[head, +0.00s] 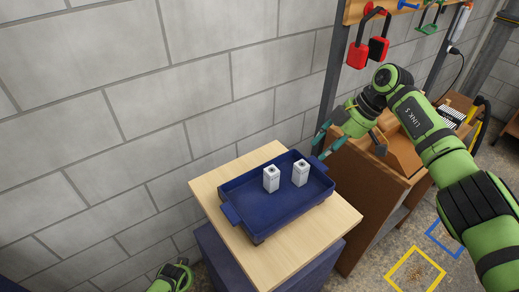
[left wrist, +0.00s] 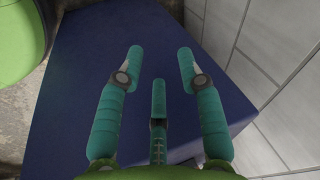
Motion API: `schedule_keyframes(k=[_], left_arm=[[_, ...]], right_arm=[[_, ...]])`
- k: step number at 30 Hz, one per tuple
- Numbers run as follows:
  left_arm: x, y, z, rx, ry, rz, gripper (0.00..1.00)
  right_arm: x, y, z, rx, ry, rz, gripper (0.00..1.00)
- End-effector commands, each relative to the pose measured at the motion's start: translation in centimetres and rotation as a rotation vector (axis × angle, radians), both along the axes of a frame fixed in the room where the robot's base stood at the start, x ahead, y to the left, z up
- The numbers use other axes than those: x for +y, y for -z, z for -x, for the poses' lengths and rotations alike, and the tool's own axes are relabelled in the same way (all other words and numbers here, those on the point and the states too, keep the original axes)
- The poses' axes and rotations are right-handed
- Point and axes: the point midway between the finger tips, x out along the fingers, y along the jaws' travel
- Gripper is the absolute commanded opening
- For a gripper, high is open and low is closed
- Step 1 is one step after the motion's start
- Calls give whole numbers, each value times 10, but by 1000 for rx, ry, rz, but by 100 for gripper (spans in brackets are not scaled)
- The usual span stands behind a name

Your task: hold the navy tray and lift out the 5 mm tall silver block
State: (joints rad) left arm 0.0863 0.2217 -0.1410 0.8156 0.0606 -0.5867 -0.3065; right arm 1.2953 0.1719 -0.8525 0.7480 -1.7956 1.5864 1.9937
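The navy tray (head: 262,217) lies on a pale wooden top, with a handle (head: 231,215) at its left end. Two silver blocks stand upright in it, a left one (head: 271,180) and a right one (head: 300,174), each with a dark spot on top. They look alike and far taller than 5 mm; I cannot tell which is meant. My right gripper (head: 320,149) has its teal fingers apart at the tray's far right end; the handle there is not clearly visible. My left gripper (left wrist: 161,58) is open and empty, with a navy surface beyond its fingers.
The wooden top (head: 295,238) rests on a navy base (head: 222,262). A grey block wall (head: 120,110) runs behind. A brown cabinet (head: 368,190) stands close on the right, under red padlocks (head: 358,55) on a rack. The top's front strip is clear.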

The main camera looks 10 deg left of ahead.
Motion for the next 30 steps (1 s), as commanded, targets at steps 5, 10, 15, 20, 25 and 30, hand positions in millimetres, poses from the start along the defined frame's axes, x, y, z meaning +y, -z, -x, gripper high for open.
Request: schedule_keyframes(k=[5, 10, 15, 20, 25, 30], left_arm=[[30, -67, -89, -15, 4, -83, 37], [59, -141, -154, -19, -17, -157, 37], [86, -225, -203, -23, -58, -226, 37], [64, -297, -248, -41, -75, -191, 37], [11, -373, -290, -72, -52, -97, 37], [-42, -456, -318, -103, -5, -22, 37]], right_arm=[[-1, 0, 0, 0, 1, 0, 39], [-1, 0, 0, 0, 1, 0, 39], [-1, 0, 0, 0, 1, 0, 39], [-1, 0, 0, 0, 1, 0, 39], [-1, 0, 0, 0, 1, 0, 39], [-1, 0, 0, 0, 1, 0, 39]])
